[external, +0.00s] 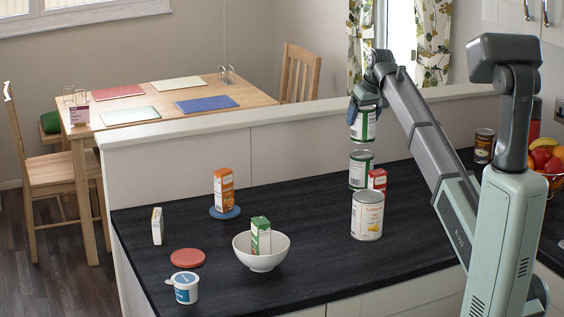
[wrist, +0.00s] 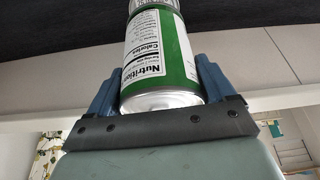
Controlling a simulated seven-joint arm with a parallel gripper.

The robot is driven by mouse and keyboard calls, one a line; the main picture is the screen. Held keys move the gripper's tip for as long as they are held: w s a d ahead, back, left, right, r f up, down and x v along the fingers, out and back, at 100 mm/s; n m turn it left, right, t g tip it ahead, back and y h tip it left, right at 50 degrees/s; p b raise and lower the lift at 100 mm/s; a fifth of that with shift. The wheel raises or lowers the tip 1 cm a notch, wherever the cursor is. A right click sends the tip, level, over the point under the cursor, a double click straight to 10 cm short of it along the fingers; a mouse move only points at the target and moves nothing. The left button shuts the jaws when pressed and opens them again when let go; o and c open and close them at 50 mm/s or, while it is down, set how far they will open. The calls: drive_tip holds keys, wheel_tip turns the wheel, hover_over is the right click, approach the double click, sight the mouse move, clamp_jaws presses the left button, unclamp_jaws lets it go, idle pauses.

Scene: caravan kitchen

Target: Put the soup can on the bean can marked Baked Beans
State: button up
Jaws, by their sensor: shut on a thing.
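My gripper (external: 364,104) is shut on a can with a green and white label (external: 363,124). It holds this can upright above the counter. In the wrist view the held can (wrist: 160,60) sits between the blue fingers, with "Nutrition" text on its label. A second green and white can (external: 361,170) stands on the counter, just below the held can in the external view, with a small gap between them. A large can with a white and orange label (external: 367,214) stands in front. A dark can (external: 484,146) stands at the right. I cannot read "Baked Beans" on any can.
A red box (external: 377,180) stands close beside the lower green can. A white bowl (external: 261,261) holds a green carton (external: 261,236). An orange carton (external: 223,189) stands on a blue coaster (external: 225,212). A red coaster (external: 187,257) and a cup (external: 185,288) are at left.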

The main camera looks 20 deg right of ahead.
sight(363, 128)
drive_tip(key=shift+f, duration=1.95)
drive_tip(key=shift+f, duration=0.2)
drive_tip(key=o, duration=1.4)
drive_tip(key=v, duration=1.2)
drive_tip(key=shift+w+r, duration=0.1)
drive_tip(key=shift+r, duration=0.1)
